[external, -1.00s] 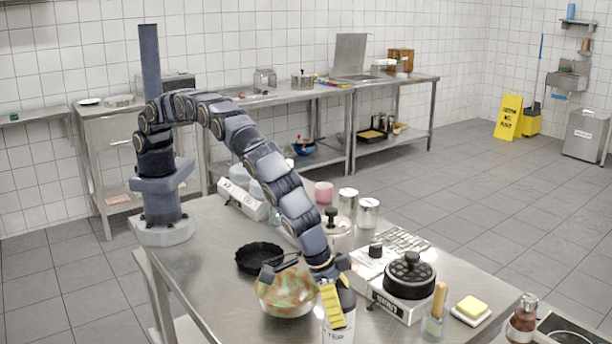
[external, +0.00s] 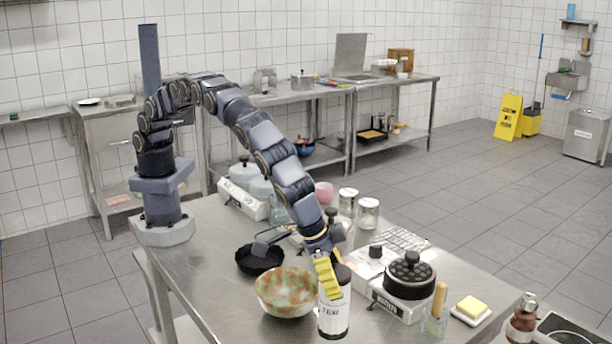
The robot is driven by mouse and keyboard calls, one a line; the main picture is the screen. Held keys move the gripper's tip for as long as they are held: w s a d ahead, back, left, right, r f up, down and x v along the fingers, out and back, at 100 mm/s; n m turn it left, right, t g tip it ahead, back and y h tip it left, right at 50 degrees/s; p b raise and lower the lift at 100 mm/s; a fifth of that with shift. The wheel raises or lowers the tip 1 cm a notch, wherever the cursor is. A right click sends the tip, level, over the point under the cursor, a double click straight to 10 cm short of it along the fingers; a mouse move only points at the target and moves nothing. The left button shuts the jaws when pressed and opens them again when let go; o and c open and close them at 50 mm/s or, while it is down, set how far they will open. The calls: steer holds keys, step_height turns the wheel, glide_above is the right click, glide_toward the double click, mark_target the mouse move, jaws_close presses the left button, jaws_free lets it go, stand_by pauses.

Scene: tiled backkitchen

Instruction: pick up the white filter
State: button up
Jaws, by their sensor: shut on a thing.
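The white filter (external: 334,318) is an upright cylinder with a dark top, a dark lower band and dark lettering on its side. It is near the front edge of the steel table, just right of the bowl. My gripper (external: 329,282) reaches down onto its upper part from above and is shut on it. A yellow finger covers part of the filter's near left side; the far finger is hidden. The filter is raised and looks clear of the table top, though its exact height is hard to tell.
A mottled green and red bowl (external: 286,302) stands close on the left, with a black pan (external: 260,262) behind it.

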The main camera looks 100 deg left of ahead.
steer(key=s+a+r, duration=0.7)
steer(key=s+r, duration=0.1)
steer(key=s, duration=0.2)
steer(key=shift+s+a+r, duration=0.15)
steer(key=shift+a, duration=0.05)
stand_by(0.4)
